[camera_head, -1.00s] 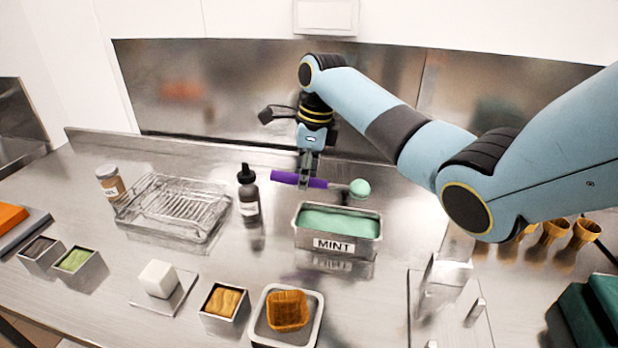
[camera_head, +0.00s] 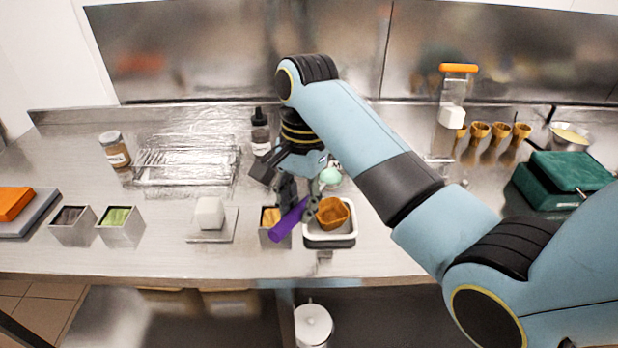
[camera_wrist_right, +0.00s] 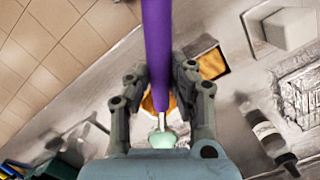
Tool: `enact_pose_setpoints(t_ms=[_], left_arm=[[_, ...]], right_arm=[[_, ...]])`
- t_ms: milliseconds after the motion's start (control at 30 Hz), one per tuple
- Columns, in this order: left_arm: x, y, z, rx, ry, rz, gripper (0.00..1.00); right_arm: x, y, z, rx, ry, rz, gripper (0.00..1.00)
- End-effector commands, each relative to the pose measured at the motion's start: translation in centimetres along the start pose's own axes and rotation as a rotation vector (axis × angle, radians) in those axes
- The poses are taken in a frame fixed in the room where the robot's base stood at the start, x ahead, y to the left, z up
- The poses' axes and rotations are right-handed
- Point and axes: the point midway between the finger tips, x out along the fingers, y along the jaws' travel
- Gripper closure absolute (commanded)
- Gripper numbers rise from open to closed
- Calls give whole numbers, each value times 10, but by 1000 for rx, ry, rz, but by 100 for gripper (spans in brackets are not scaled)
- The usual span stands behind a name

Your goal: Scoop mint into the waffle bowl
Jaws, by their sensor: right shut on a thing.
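My right gripper (camera_head: 298,203) is shut on the purple handle of the scoop (camera_head: 288,221), and both also show in the wrist view, the gripper (camera_wrist_right: 160,82) around the scoop (camera_wrist_right: 157,40). A ball of mint (camera_head: 330,176) sits in the scoop's head. The mint tub is almost wholly hidden behind my right arm. My left gripper is not in view.
A small metal tin with orange-brown filling (camera_head: 268,239) stands left of the tray, close to the handle. A white cube (camera_head: 209,212), a dark bottle (camera_head: 260,132) and a wire rack (camera_head: 180,165) are farther left.

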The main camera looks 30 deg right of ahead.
Motion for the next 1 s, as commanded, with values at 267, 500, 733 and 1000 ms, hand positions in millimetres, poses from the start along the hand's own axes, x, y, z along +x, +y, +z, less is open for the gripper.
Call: enact_pose_setpoints(t_ms=[267, 500, 733, 1000], left_arm=[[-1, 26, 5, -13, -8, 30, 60], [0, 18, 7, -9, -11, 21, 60], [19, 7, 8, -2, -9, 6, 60], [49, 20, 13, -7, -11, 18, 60]], right_arm=[[16, 5, 6, 0, 6, 0, 100], [35, 10, 2, -6, 9, -59, 100], [40, 16, 2, -40, 8, -309, 100], [41, 18, 1, -54, 8, -424, 100]])
